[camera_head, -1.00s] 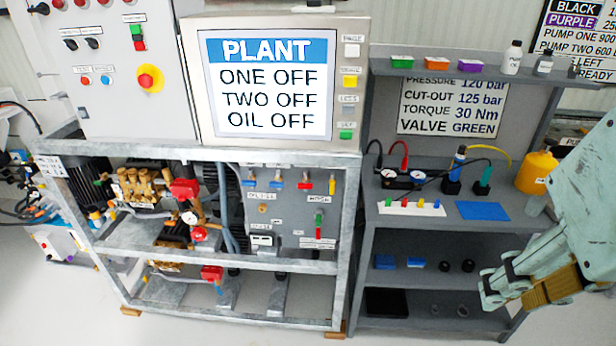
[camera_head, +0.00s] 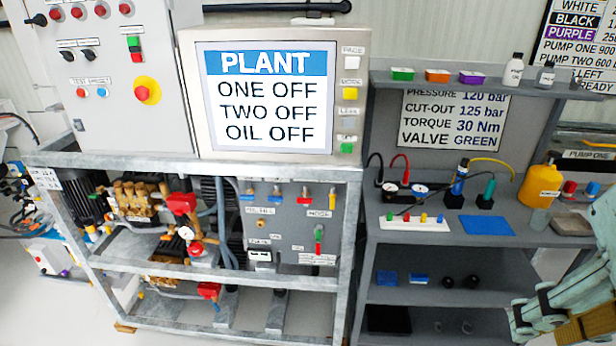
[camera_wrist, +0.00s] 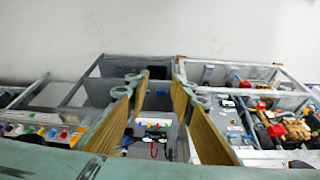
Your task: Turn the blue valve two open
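The grey valve panel (camera_head: 290,225) is inside the pump frame under the screen. Along its top are two blue valve handles, a left one (camera_head: 247,195) and a second one (camera_head: 276,194), with a red handle (camera_head: 303,195) and a yellow handle (camera_head: 332,197) to their right. The small labels are too blurred to tell which blue valve is two. My gripper (camera_head: 540,318) is at the lower right, well apart from the panel. In the wrist view my gripper (camera_wrist: 155,82) is open and empty, with its two tan-padded fingers apart.
The screen (camera_head: 265,95) reads ONE OFF, TWO OFF, OIL OFF. A grey shelf unit (camera_head: 440,262) with gauges, bottles and a yellow container (camera_head: 538,186) stands between my gripper and the pump frame. A galvanized post (camera_head: 345,250) edges the panel's right side. Floor shows in front.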

